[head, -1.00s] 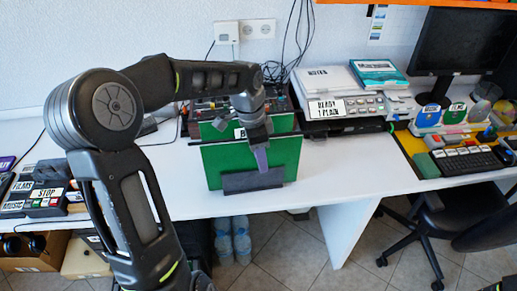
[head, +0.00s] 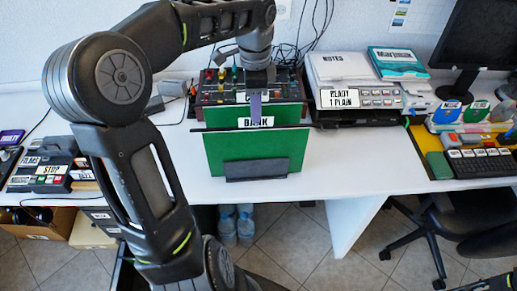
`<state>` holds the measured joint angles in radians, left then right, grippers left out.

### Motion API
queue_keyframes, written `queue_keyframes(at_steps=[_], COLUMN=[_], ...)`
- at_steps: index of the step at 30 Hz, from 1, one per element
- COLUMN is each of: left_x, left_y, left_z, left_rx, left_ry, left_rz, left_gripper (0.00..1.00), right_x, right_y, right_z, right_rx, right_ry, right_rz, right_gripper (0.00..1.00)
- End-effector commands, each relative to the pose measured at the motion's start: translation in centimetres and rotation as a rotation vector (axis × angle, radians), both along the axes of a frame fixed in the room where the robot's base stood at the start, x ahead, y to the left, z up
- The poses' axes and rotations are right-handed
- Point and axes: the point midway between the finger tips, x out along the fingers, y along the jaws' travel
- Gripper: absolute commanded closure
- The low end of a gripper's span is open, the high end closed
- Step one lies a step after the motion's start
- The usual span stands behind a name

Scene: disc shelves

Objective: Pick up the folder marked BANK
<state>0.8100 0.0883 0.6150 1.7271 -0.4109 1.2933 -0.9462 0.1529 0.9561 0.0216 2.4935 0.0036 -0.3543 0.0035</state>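The folder marked BANK (head: 230,153) is the front green one, hanging upright from a dark rail, with a white tab (head: 243,122) above its top edge. A dark grey holder (head: 257,171) stands in front of its lower part. Another green folder (head: 222,114) is just behind, its label partly hidden by my gripper. My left gripper (head: 255,112) points down at the BANK tab, with one purple-grey finger showing over the tab. The other finger is hidden, so I cannot tell whether it is open or touches the folder. My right gripper is not in view.
A panel with coloured knobs (head: 212,88) stands behind the folders. A printer (head: 384,98) with books on top is to the right. A black keyboard (head: 478,164) lies further right. Devices with labels (head: 48,170) are at the left. The white desk (head: 345,165) is clear in front.

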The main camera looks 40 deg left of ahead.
Motion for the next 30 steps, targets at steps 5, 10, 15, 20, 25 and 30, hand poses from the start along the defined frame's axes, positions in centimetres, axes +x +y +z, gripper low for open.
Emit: queue_keyframes(at_steps=[5,10,15,20,25,30], left_x=[0.0,0.0,0.0,0.0,0.0,0.0], left_y=[0.0,0.0,0.0,0.0,0.0,0.0], left_z=[-0.4,-2.1,-2.7,-2.7,-3.7,-6.3], left_rx=[-0.001,-0.001,0.000,0.000,-0.003,-0.003], left_ry=[0.002,0.003,0.000,0.000,0.002,0.004], left_rz=[0.001,0.001,0.000,0.000,0.001,0.000], left_gripper=[0.62,0.62,0.62,0.62,0.62,0.62], right_x=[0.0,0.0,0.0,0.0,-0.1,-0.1], right_y=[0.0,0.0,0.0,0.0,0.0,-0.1], right_z=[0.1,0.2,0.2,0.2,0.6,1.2], right_rx=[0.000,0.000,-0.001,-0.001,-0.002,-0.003], right_ry=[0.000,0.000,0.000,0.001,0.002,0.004], right_rz=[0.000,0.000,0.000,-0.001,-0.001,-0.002], right_gripper=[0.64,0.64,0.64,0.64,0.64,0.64])
